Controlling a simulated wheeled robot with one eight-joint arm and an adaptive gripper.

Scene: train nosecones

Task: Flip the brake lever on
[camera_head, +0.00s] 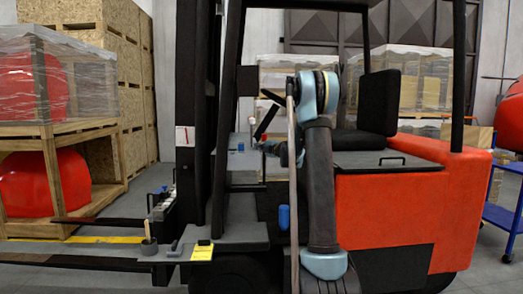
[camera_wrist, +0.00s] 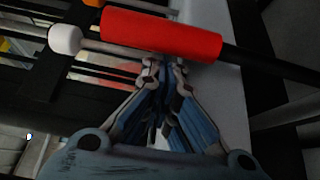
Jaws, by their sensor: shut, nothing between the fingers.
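In the wrist view a lever with a thick red cylindrical grip (camera_wrist: 163,35) runs across the upper middle, its dark shaft going off to the right. A pale lever with a round white knob (camera_wrist: 65,39) lies just below it on the left. I cannot tell which of them is the brake lever. My gripper (camera_wrist: 165,62) is shut and empty, its fingertips close to the underside of the red grip; whether they touch cannot be told.
The forklift's dark mast (camera_head: 190,120) and cab posts stand left of my arm. The black seat (camera_head: 377,103) is to the right. Wooden crates with red nosecones (camera_head: 45,182) are at the left, and a blue cart (camera_head: 505,215) at the right edge.

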